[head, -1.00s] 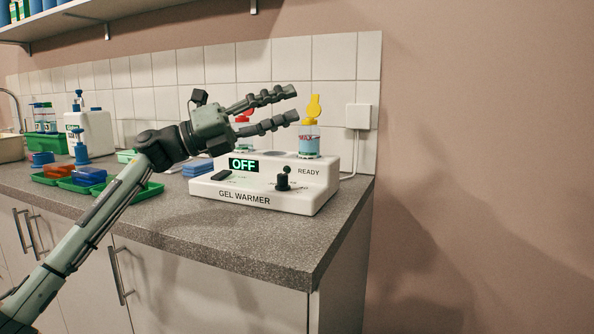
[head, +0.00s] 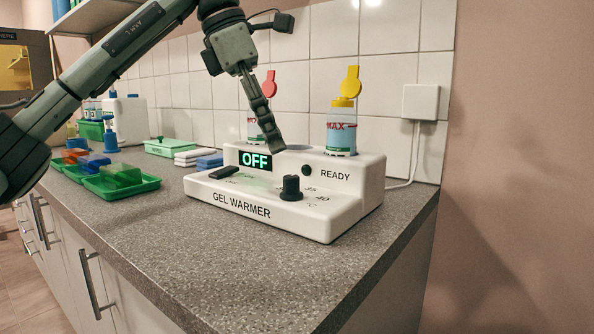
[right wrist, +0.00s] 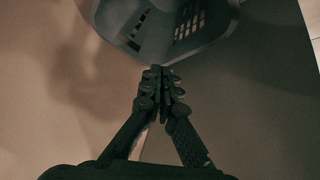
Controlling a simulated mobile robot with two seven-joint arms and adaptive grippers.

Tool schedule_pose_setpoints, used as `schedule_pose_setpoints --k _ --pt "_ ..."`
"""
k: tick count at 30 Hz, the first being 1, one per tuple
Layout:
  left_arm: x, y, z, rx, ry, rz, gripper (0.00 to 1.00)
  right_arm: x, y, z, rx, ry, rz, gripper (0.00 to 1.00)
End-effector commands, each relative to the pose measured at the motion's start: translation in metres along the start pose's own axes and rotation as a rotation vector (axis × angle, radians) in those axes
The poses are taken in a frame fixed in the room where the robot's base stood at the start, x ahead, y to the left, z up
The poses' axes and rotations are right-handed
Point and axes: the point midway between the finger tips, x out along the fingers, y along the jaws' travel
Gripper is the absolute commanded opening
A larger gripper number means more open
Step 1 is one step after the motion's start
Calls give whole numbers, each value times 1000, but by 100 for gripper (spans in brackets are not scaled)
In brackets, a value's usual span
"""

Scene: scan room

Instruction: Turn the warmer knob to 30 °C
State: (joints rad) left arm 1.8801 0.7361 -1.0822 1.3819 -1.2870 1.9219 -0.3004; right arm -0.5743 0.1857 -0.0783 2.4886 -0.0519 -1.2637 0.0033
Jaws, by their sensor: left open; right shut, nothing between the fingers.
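The white gel warmer (head: 330,222) stands on the counter. Its display (head: 255,161) reads OFF in green. The black knob (head: 291,188) is on the warmer's front deck, with 35 and 40 printed to its right; its setting is not readable. A dark rocker switch (head: 223,172) lies at the deck's left. My left gripper (head: 277,146) points down in front of the display's right edge, above the knob and apart from it. It is open and empty, seen side-on. My right gripper (right wrist: 161,78) shows in the right wrist view, shut and empty.
A bottle with a yellow top (head: 341,128) and one with a red top (head: 268,80) stand in the warmer's back. Green trays (head: 120,188) and blue and white stacks lie to the left. A wall box (head: 420,102) with a cable is at right. The front counter (head: 250,270) is clear.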

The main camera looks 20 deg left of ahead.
Motion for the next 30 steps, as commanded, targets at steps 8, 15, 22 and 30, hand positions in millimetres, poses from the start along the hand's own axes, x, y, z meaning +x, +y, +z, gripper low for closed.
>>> schedule_pose_setpoints --k 8,15,22,30 --pt "47 0 0 0 -1 -4 43 2 -18 -36 -1 161 -37 0" --pt "65 -1 0 0 -4 -4 43 0 -24 -49 -1 221 -50 0" --pt "66 -1 1 0 -4 -4 43 0 -24 -50 -1 225 -51 0" --pt "66 -1 1 0 -4 -4 12 0 -24 -50 -1 224 -51 0"
